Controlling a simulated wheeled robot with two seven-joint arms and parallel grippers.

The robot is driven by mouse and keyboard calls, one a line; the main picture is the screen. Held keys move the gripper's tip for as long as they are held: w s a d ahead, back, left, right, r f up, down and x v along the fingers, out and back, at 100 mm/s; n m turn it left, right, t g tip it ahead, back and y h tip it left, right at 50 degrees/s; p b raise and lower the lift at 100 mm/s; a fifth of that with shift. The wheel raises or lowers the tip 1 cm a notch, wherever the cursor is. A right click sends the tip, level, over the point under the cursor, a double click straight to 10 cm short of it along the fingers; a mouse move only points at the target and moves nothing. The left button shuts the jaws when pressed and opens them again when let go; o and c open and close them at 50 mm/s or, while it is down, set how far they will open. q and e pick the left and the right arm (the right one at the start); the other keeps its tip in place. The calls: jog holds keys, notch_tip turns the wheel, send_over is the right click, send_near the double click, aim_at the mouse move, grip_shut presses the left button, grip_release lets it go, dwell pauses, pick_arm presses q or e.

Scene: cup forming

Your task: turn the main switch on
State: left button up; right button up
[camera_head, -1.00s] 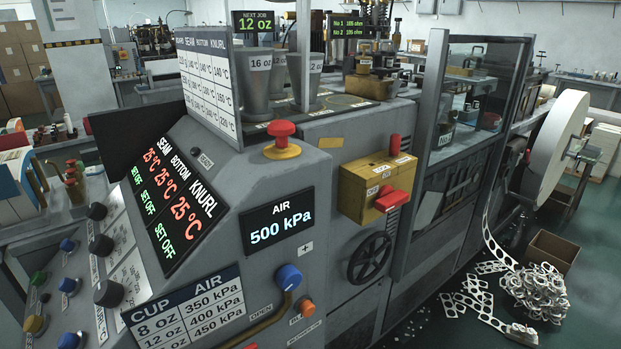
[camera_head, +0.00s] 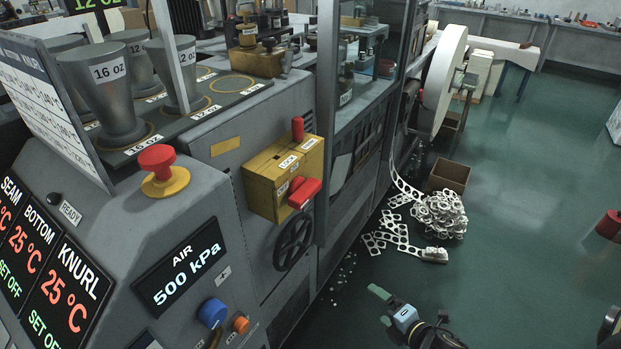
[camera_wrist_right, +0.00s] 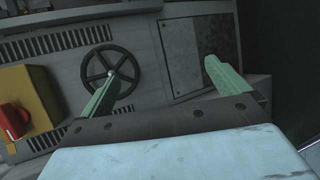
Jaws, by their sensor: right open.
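The main switch appears to be the yellow box (camera_head: 262,190) on the grey machine's side, with a red handle (camera_head: 304,192) on its front and a red lever upright on top. Small labels, one reading LOCK, are on it. In the right wrist view the yellow box (camera_wrist_right: 42,88) and red handle (camera_wrist_right: 15,122) are at the left edge, partly cut off. My right gripper (camera_head: 382,306) is low, right of the box and apart from it. In the wrist view its green fingers (camera_wrist_right: 160,70) are spread with nothing between them. My left gripper is out of view.
A black handwheel (camera_head: 294,243) is below the box. A red emergency button (camera_head: 158,168) and steel cups stand on the machine. A scrap pile (camera_head: 438,216) and cardboard box (camera_head: 449,176) are on the floor behind my right gripper. Open green floor is on the right.

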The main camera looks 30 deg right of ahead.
jog(key=w+a+r+n+t+y+p, duration=0.1)
jog(key=w+r+n+t+y+p, duration=0.25)
jog(key=r+n, duration=1.05)
jog(key=n+g+y, duration=0.1)
jog(key=n+y, duration=0.4)
jog(key=n, duration=0.2)
send_near(312, 194)
jog(key=shift+h, duration=0.25)
jog(key=p+x, duration=0.3)
jog(key=x, duration=0.5)
jog(key=shift+w+a+r+p, duration=0.1)
jog(key=shift+a+r+p, duration=0.1)
jog(key=shift+p, duration=0.1)
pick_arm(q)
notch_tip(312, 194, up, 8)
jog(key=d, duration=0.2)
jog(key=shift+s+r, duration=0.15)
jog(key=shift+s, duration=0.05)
pick_arm(e)
jog(key=shift+w+a+f, duration=0.1)
jog(key=shift+w+a, duration=0.25)
jog(key=shift+w, duration=0.2)
jog(key=shift+c, duration=0.4)
jog(key=c, duration=0.9)
